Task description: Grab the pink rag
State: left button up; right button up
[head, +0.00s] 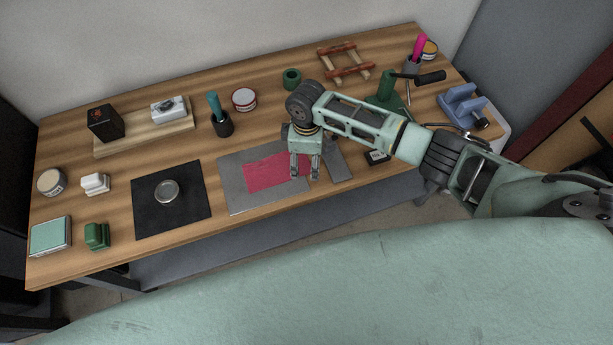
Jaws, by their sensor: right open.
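The pink rag (262,174) lies flat on a grey mat (238,203) near the front middle of the wooden table. My right gripper (305,175) points down over the right end of the rag. Its two fingers are apart, with nothing visibly held between them. The fingers hide part of the rag's right end, and I cannot tell whether the fingertips touch it. My left gripper is not in view.
A black mat (190,212) with a round metal lid (166,192) lies left of the grey mat. A black cup (222,125), a round tin (245,99) and a green ring (291,78) stand behind. A blue clamp-like object (462,106) stands at the right.

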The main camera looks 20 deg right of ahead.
aim_at(307, 172)
notch_tip(307, 172, down, 2)
jog(key=shift+f+b, duration=0.1)
jog(key=shift+b, duration=0.5)
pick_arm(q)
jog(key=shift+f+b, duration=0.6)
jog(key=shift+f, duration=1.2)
pick_arm(e)
jog(key=shift+f, duration=1.2)
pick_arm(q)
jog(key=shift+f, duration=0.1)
pick_arm(e)
jog(key=shift+s+d, duration=0.15)
jog(key=c, duration=1.1)
jog(key=shift+f, duration=0.2)
grip_shut()
jog(key=shift+a+r, duration=0.1)
jog(key=shift+a, duration=0.1)
pick_arm(q)
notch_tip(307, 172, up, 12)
jog(key=p, duration=1.2)
pick_arm(e)
notch_tip(307, 172, up, 12)
